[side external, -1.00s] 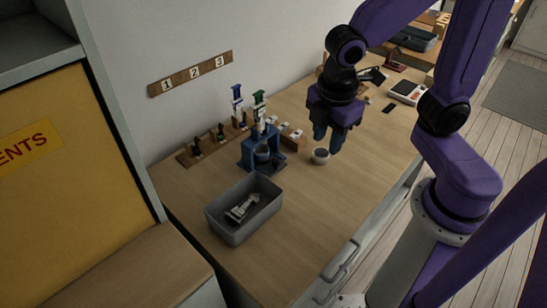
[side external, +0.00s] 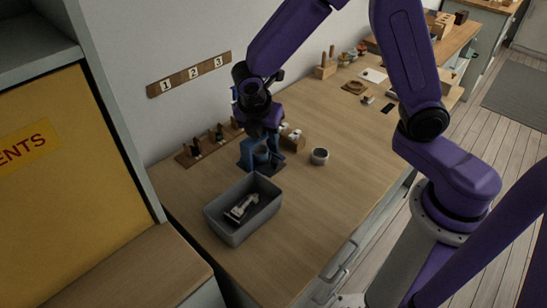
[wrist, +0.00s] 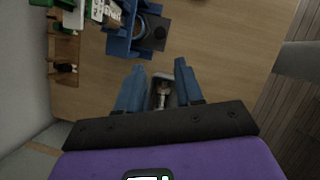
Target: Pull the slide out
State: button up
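A blue stand (side external: 247,153) is on the bench behind the grey bin; it also shows at the top of the wrist view (wrist: 119,46). White and green parts (wrist: 98,10) are at its left there. I cannot tell which part is the slide. My gripper (side external: 265,125) is just above the stand in the side view and hides its upper part. In the wrist view my gripper (wrist: 157,73) has its two blue fingers apart, with nothing held between them. The fingers are below the stand in that picture.
A grey bin (side external: 226,228) with a white piece (side external: 240,209) inside stands in front of the blue stand. A small grey cup (side external: 319,157) is to the right. Wooden racks (side external: 195,152) line the wall. The bench's right front is clear.

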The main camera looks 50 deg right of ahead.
aim_at(275, 161)
jog(key=x, duration=1.4)
jog(key=shift+f, duration=0.15)
grip_shut()
